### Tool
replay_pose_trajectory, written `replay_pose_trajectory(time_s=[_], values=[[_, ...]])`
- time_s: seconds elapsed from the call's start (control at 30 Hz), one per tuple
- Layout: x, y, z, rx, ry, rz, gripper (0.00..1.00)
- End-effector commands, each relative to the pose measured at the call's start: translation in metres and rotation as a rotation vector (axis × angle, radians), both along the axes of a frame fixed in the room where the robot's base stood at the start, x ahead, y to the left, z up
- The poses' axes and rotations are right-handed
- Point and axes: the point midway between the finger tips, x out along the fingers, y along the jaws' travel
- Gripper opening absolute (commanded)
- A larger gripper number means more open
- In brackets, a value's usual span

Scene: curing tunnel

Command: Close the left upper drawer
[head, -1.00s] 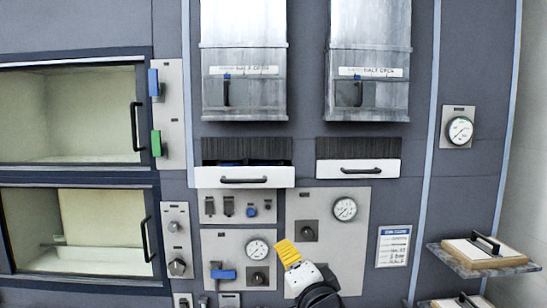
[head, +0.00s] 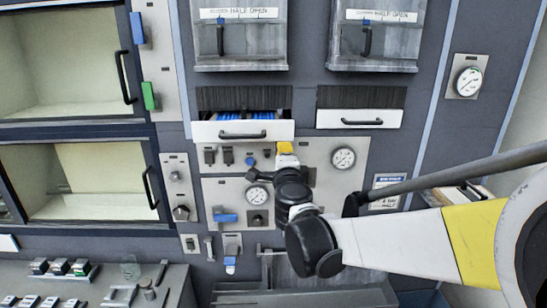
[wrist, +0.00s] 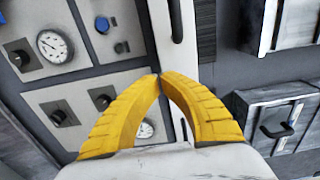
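The left upper drawer (head: 268,131) has a white front with a black bar handle and stands partly open; blue contents show behind its front in the head view. My gripper (head: 285,146) is just below the right end of that front in the head view. In the wrist view, the yellow fingertips (wrist: 160,78) meet with nothing between them, close to the white drawer front (wrist: 162,30). I cannot tell whether they touch it.
A second white drawer (head: 335,119) to the right looks shut. Two half-open metal hoods (head: 240,50) hang above the drawers. Gauge and knob panels (head: 325,185) lie below. A grey console (head: 100,290) stands at lower left, and a wall shelf is at right, partly behind my arm.

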Motion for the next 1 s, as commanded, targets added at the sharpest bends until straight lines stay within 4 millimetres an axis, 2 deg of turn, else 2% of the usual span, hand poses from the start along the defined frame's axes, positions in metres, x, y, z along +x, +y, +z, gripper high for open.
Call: replay_pose_trajectory(time_s=[0.1,0.3,0.77,0.87,1.0], values=[[0.020,-0.002,0.001,0.000,0.000,-0.002,0.00],[0.039,-0.001,0.000,-0.001,0.001,0.000,0.00],[0.045,-0.002,0.000,-0.001,0.001,0.000,0.00],[0.060,-0.002,-0.002,-0.001,0.000,-0.001,0.00],[0.097,-0.004,-0.003,0.000,0.000,-0.002,0.00]])
